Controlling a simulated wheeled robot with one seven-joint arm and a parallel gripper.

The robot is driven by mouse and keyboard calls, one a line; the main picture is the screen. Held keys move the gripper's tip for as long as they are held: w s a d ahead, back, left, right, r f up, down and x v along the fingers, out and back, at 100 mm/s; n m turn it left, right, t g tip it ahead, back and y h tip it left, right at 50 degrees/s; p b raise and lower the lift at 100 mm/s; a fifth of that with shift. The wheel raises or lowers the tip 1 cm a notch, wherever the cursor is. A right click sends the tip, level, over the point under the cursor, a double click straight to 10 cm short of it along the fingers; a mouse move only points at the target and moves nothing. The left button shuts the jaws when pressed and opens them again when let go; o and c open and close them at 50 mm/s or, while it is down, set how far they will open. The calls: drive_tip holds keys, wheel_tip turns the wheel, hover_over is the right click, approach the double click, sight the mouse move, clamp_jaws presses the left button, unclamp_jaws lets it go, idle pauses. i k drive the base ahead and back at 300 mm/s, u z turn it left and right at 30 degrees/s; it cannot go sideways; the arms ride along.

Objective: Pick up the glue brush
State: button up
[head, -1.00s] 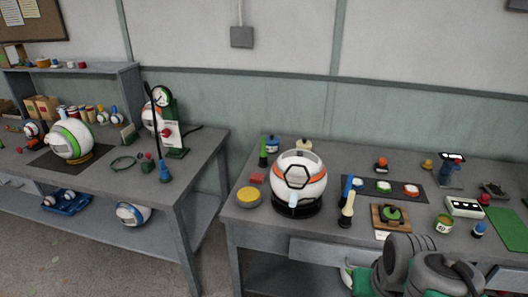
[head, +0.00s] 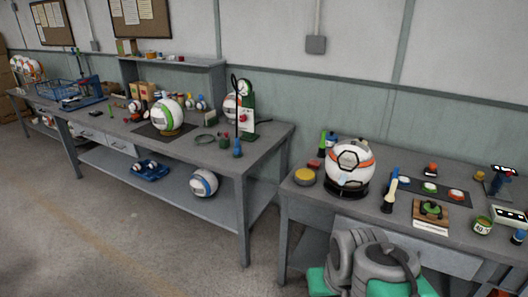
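On the right bench, a pale-handled tool with a dark base (head: 389,200) stands upright just right of the orange-and-white ball; it looks like a brush, but I cannot tell if it is the glue brush. A green-handled tool (head: 322,143) with a dark lower part stands behind the ball's left side. My grey and green arm links show at the bottom, in front of the right bench. My gripper's fingers are not in view.
The ball (head: 350,162) sits on a black ring on the right bench (head: 300,197). A yellow round tin (head: 305,177), a wooden block with a green knob (head: 431,211) and a dark mat (head: 455,199) crowd it. A gap separates it from the left bench (head: 205,154). The floor at left is clear.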

sight(322, 144)
drive_tip(key=u, duration=0.75)
drive_tip(key=i, duration=1.45)
drive_tip(key=z, duration=1.1)
drive_tip(key=i, duration=1.15)
drive_tip(key=z, duration=0.3)
